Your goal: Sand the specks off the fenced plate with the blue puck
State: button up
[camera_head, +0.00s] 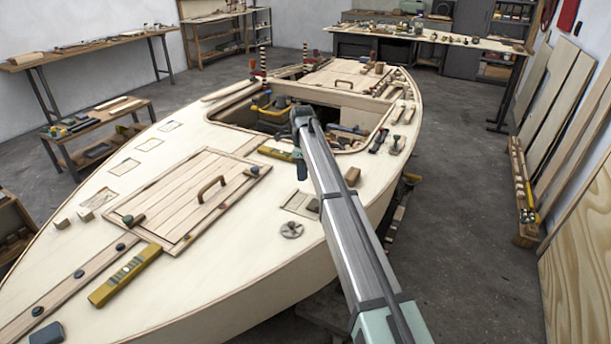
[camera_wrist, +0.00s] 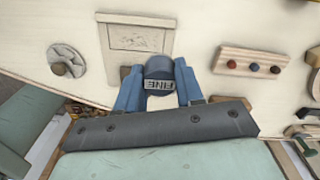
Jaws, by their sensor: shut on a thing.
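My gripper (camera_wrist: 158,80) is shut on the blue puck (camera_wrist: 158,66), a blue-grey round piece with a label reading FINE. The puck sits between the two blue fingers. A pale plate (camera_wrist: 137,40) with a raised wooden border lies just beyond the puck and slightly left in the wrist view. Faint marks show on its face, too small to tell clearly. I cannot tell whether the puck touches the deck.
A round disc with a knob (camera_wrist: 65,62) lies left of the plate. A wooden strip with coloured pegs (camera_wrist: 251,64) lies to the right. In the head view a brown block (camera_head: 352,176) stands near my arm, and the open cockpit (camera_head: 235,115) holds tools.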

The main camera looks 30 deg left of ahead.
aim_at(303, 195)
jog(key=shift+f, duration=3.55)
jog(key=shift+s+d+f, duration=0.1)
jog(key=shift+s+f, duration=0.25)
jog(key=shift+s, duration=0.45)
jog(key=shift+c, duration=0.3)
jog(key=shift+s, duration=3)
jog(key=shift+w, duration=3.65)
jog(key=shift+w+r, duration=0.15)
jog(key=shift+w, duration=0.1)
jog(key=shift+s+r, duration=0.15)
jog(key=shift+r, duration=3.95)
